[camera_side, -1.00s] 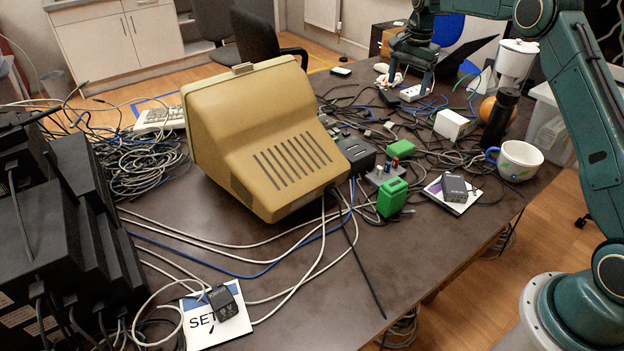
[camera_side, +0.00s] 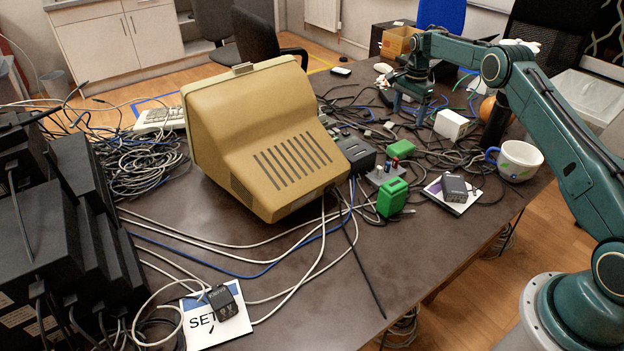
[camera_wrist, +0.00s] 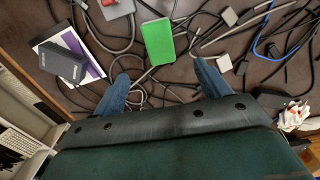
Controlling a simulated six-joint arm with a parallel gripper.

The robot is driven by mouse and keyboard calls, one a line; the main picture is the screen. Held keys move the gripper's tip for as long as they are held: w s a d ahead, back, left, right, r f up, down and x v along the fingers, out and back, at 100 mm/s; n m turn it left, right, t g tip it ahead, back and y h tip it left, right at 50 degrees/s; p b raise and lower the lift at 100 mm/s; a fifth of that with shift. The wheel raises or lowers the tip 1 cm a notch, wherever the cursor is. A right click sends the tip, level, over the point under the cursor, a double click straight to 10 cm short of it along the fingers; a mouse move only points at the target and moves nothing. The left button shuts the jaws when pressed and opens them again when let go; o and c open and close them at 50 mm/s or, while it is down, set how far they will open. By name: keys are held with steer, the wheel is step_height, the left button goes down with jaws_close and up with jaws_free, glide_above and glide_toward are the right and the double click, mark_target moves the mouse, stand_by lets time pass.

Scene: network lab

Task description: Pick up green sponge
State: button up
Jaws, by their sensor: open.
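The green sponge (camera_side: 403,147) is a flat green block lying among cables on the table, right of the beige monitor. In the wrist view the sponge (camera_wrist: 158,41) lies ahead of the fingers, near the top centre. My gripper (camera_side: 409,117) is above and behind the sponge in the side view, its fingers pointing down. In the wrist view my gripper (camera_wrist: 165,84) has its two blue-green fingers wide apart with nothing between them but cables below. The gripper and sponge are apart.
A green jerrycan (camera_side: 392,197) stands in front of the sponge. Small red-topped cylinders (camera_side: 395,164) on a grey base are close by. A white box (camera_side: 452,124), a white cup (camera_side: 518,160) and a black adapter on a card (camera_side: 454,187) are to the right. Cables surround the sponge.

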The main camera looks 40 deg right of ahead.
glide_above(402, 146)
steer(key=shift+w+f, duration=0.1)
steer(key=shift+f, duration=3.8)
steer(key=shift+f, duration=0.1)
steer(key=shift+f, duration=2.45)
steer(key=shift+c, duration=0.3)
steer(key=c, duration=1)
